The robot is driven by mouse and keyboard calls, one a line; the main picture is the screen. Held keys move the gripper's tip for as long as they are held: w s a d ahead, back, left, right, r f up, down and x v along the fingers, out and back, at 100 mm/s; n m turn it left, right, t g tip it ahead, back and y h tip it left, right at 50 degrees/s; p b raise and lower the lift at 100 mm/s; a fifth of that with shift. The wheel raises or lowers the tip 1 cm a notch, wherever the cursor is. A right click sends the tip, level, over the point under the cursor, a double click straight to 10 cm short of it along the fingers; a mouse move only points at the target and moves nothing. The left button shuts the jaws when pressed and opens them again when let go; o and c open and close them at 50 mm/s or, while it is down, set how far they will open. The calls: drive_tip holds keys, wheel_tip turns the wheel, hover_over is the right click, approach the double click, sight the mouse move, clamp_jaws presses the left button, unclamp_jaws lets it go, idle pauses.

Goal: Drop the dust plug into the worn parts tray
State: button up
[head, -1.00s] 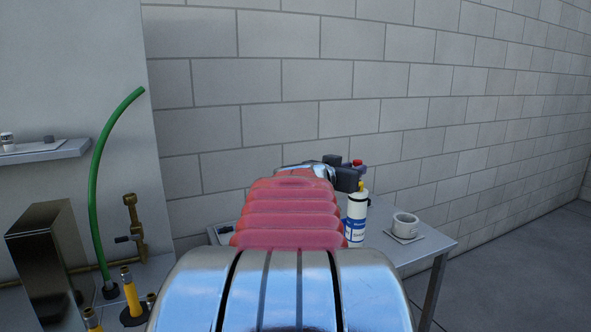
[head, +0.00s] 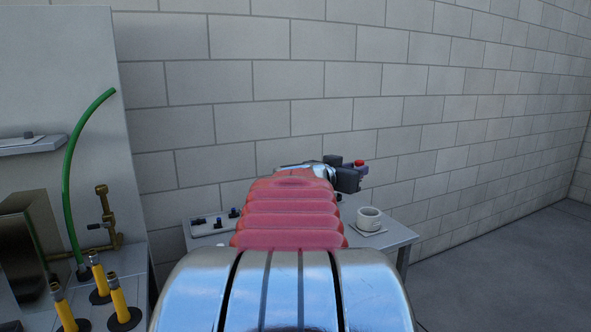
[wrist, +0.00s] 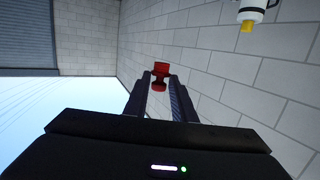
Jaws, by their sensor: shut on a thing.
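The red dust plug (head: 359,163) is in the jaws of my gripper (head: 350,176), raised beyond the far end of my arm. In the wrist view the plug (wrist: 160,68) sits between the two dark fingertips (wrist: 160,80), which are shut on it. A pale, shallow tray (head: 204,230) with several small dark parts lies on the grey table, left of my arm. I cannot tell whether this is the worn parts tray. My arm hides the middle of the table.
A white cup (head: 369,218) stands on a small square plate at the right of the grey table (head: 398,236). A white bottle (wrist: 257,9) with a yellow tip shows in the wrist view. At left are a green hose (head: 72,165) and several yellow posts (head: 118,305).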

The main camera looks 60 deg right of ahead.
drive_tip(key=w+a+f+n+t+y, duration=0.1)
drive_tip(key=w+a+f+n+t, duration=0.25)
drive_tip(key=w+a+f, duration=0.6)
drive_tip(key=w+a+f+n+t+y, duration=0.1)
drive_tip(key=w+a+f+n+t, duration=0.25)
drive_tip(key=w, duration=1.05)
drive_tip(key=w+a+f+n+t+y, duration=0.1)
drive_tip(key=w+a+f+n+t, duration=0.25)
drive_tip(key=w+a+t, duration=0.6)
drive_tip(key=w+a+f+n+y, duration=0.2)
drive_tip(key=w+a+f, duration=0.15)
drive_tip(key=a, duration=0.25)
drive_tip(key=w+a+f+n+t+y, duration=0.1)
drive_tip(key=w+a+f+y, duration=0.15)
drive_tip(key=w+a, duration=0.3)
drive_tip(key=w+a+f+n+y, duration=0.2)
drive_tip(key=w+a+f, duration=0.15)
drive_tip(key=a, duration=0.25)
drive_tip(key=a+f+n+t+y, duration=0.1)
drive_tip(key=a+f+n+y, duration=0.1)
drive_tip(key=a, duration=0.8)
drive_tip(key=w+a+f+n+y, duration=0.1)
drive_tip(key=a+f+y, duration=0.3)
drive_tip(key=a, duration=0.7)
drive_tip(key=shift+f+n+t, duration=0.35)
drive_tip(key=shift+f+n, duration=0.2)
drive_tip(key=shift+n, duration=0.3)
drive_tip(key=shift+a+y, duration=0.1)
drive_tip(key=shift+y, duration=0.15)
